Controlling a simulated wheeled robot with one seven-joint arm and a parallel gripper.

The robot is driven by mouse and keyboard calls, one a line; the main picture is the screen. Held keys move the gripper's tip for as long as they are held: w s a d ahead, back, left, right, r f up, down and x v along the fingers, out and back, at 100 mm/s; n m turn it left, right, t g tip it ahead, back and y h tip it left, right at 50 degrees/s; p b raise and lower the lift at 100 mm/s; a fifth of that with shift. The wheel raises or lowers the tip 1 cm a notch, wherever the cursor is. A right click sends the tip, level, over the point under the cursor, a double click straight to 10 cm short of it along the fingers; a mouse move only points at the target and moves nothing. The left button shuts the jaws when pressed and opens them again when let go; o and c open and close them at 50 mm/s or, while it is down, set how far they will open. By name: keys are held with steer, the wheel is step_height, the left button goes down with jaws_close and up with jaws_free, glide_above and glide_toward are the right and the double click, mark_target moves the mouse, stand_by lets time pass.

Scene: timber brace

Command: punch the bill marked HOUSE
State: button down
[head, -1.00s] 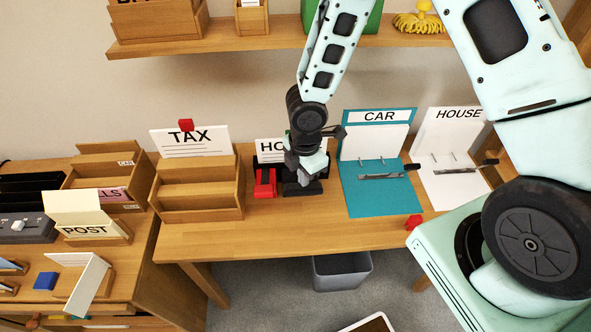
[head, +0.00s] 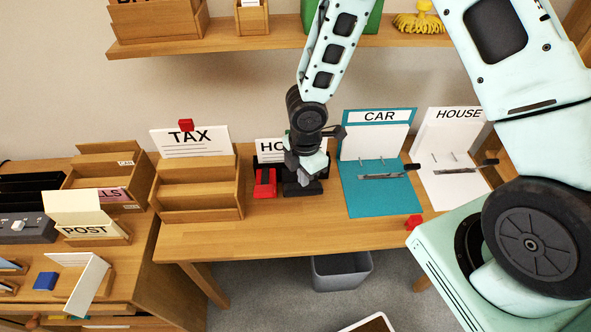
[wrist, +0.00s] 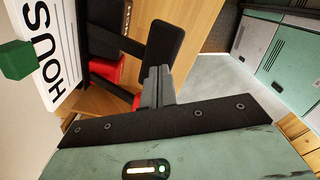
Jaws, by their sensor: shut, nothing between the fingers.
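The white bill marked HOUSE (wrist: 50,50) shows in the wrist view, its last letter cut off, with a green block (wrist: 16,60) at its edge. In the head view the bill (head: 270,146) stands behind a red and black punch (head: 265,182), mostly hidden by my arm. The punch's black parts (wrist: 158,47) and red parts also show in the wrist view. My gripper (head: 303,178) is shut and empty, down at the punch's right, black part. Its fingers (wrist: 156,85) appear close to the black lever; I cannot tell whether they touch.
A TAX bill (head: 190,142) stands in a wooden rack (head: 198,190) to the left. A teal CAR folder (head: 375,198) and a white HOUSE folder (head: 452,188) lie open to the right. A red block (head: 414,222) is near the table's front edge. A shelf (head: 250,42) runs above.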

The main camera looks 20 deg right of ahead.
mark_target(304, 190)
steer(key=shift+f, duration=0.15)
steer(key=shift+f+b, duration=2.05)
steer(key=shift+f, duration=0.2)
steer(key=shift+s+a+f+b, duration=0.2)
steer(key=shift+s+f+b, duration=0.4)
steer(key=shift+b, duration=0.55)
steer(key=shift+w, duration=0.1)
steer(key=shift+r, duration=0.1)
step_height(304, 190, up, 9)
steer(key=p, duration=0.8)
steer(key=shift+p, duration=0.4)
